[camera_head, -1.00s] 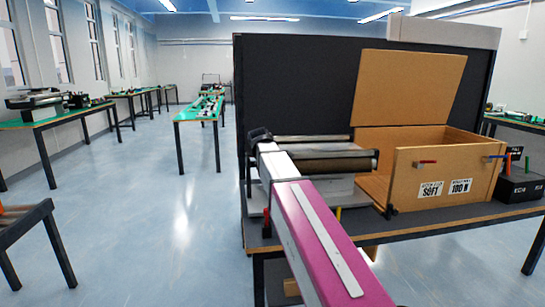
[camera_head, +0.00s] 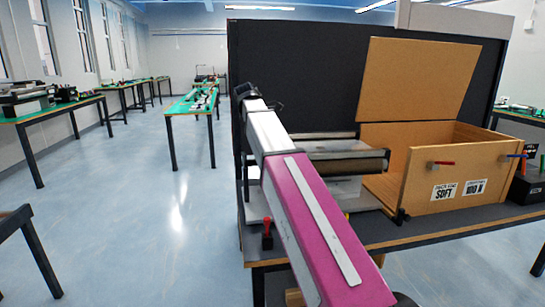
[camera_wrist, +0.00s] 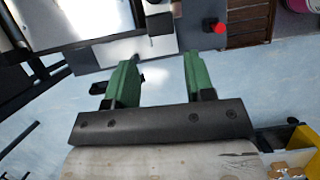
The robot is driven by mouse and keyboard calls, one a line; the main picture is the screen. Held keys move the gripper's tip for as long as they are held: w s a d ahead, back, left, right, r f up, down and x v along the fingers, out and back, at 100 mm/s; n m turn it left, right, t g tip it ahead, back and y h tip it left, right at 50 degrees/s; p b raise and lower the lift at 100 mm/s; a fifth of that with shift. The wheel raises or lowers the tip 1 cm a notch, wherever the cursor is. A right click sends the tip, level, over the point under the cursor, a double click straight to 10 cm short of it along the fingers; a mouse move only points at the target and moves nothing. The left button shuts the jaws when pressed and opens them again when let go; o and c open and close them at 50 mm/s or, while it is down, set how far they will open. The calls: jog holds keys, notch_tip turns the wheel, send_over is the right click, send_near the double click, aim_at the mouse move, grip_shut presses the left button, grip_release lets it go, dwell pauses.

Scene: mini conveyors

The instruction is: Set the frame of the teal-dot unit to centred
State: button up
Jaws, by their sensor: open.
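A small conveyor unit (camera_head: 345,160) with a dark roller and pale metal side stands on the bench, partly hidden behind my arm in the head view. I see no teal dot on it, so I cannot tell if it is the teal-dot unit, nor how its frame is set. In the wrist view, a metal-edged unit with a grey surface (camera_wrist: 95,22) lies at the upper left, beyond the fingertips. My gripper (camera_wrist: 160,72) has two green fingers, spread apart with nothing between them. In the head view my arm's dark end is up at the left, by the black panel.
A red-topped knob (camera_head: 267,228) stands on the bench's near left corner; a red piece (camera_wrist: 213,27) shows in the wrist view. An open wooden box (camera_head: 450,165) with red and blue handles is at right. A black panel (camera_head: 300,70) stands behind. Floor (camera_head: 130,220) at left is clear.

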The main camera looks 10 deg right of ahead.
jog(key=x, duration=1)
jog(key=shift+f, duration=0.1)
grip_shut()
jog(key=shift+s+d+n, duration=0.3)
jog(key=shift+s+d, duration=0.05)
jog(key=shift+s, duration=0.35)
grip_release()
jog(key=shift+w, duration=0.1)
